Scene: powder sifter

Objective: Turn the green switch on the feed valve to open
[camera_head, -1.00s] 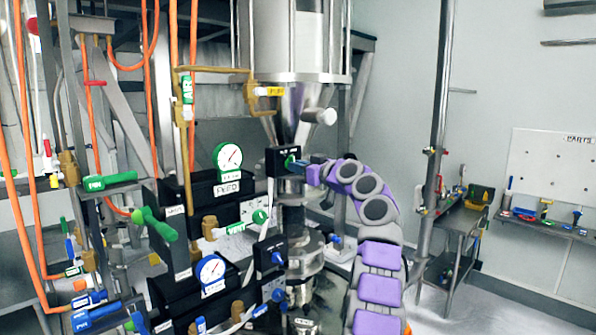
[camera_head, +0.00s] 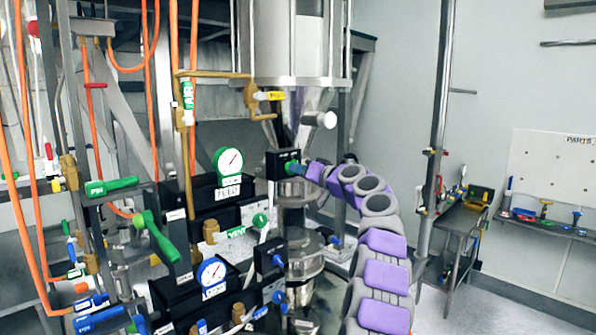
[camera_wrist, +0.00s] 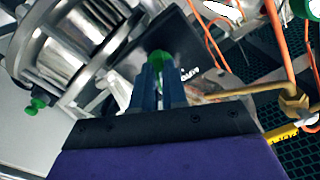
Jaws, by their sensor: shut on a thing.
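The green switch (camera_wrist: 160,58) sits on a black box, the feed valve housing (camera_wrist: 188,50), in the wrist view. My gripper (camera_wrist: 160,72) has its blue fingers closed around the switch, and the fingers hide part of it. In the head view the black housing (camera_head: 280,163) is below the steel hopper cone, and my gripper (camera_head: 298,168) reaches it from the right. The switch is mostly hidden there. The label on the housing is too small to read.
A green gauge (camera_head: 228,160) and a blue gauge (camera_head: 211,271) stand to the left. A brass pipe with a yellow handle (camera_head: 270,96) runs above left. A second black box (camera_head: 269,257) is below. Orange hoses hang at far left.

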